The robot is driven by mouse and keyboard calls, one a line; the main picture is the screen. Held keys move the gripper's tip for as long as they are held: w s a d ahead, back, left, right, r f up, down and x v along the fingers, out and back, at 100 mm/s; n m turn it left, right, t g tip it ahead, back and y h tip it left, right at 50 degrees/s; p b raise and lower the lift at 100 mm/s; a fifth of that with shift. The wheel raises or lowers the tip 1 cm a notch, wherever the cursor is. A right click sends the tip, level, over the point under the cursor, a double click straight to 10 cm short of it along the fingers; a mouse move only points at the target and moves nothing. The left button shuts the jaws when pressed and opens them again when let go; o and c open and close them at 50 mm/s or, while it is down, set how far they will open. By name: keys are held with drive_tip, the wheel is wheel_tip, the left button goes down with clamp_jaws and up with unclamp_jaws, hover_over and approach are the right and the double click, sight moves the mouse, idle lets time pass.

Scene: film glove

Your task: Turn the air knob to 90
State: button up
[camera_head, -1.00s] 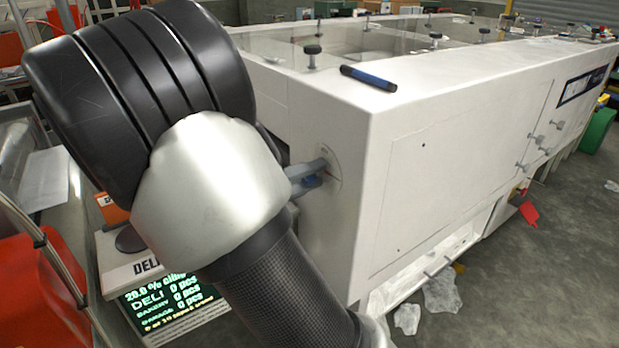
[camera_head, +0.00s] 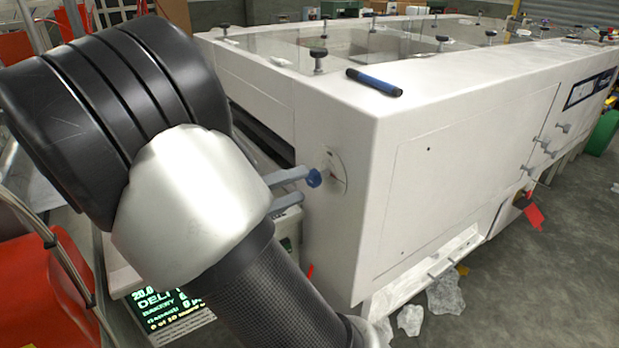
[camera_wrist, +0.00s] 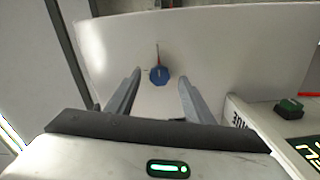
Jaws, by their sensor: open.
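The air knob (camera_head: 314,178) is small and blue, on a round pale dial plate (camera_head: 336,170) on the left end of the white machine. In the wrist view the knob (camera_wrist: 159,75) is centred, with a thin red pointer above it. My gripper (camera_head: 303,185) is open at the knob, its grey fingers spread. In the wrist view my gripper (camera_wrist: 159,79) has one finger on each side of the knob, which looks to be just beyond the tips. The upper finger overlaps the knob in the head view; I cannot tell whether they touch. The dial markings are too small to read.
A blue marker (camera_head: 374,82) lies on the top edge of the white machine (camera_head: 450,160). A scale display with green text (camera_head: 175,312) stands below my arm. A red thing (camera_head: 35,270) is at left. Crumpled clear plastic (camera_head: 445,297) lies on the floor.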

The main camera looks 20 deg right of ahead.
drive_tip(key=s+a, duration=0.1)
drive_tip(key=a, duration=0.5)
drive_tip(key=shift+s+a+p, duration=0.15)
drive_tip(key=shift+a+p, duration=0.05)
drive_tip(key=shift+p, duration=0.15)
drive_tip(key=shift+d, duration=0.1)
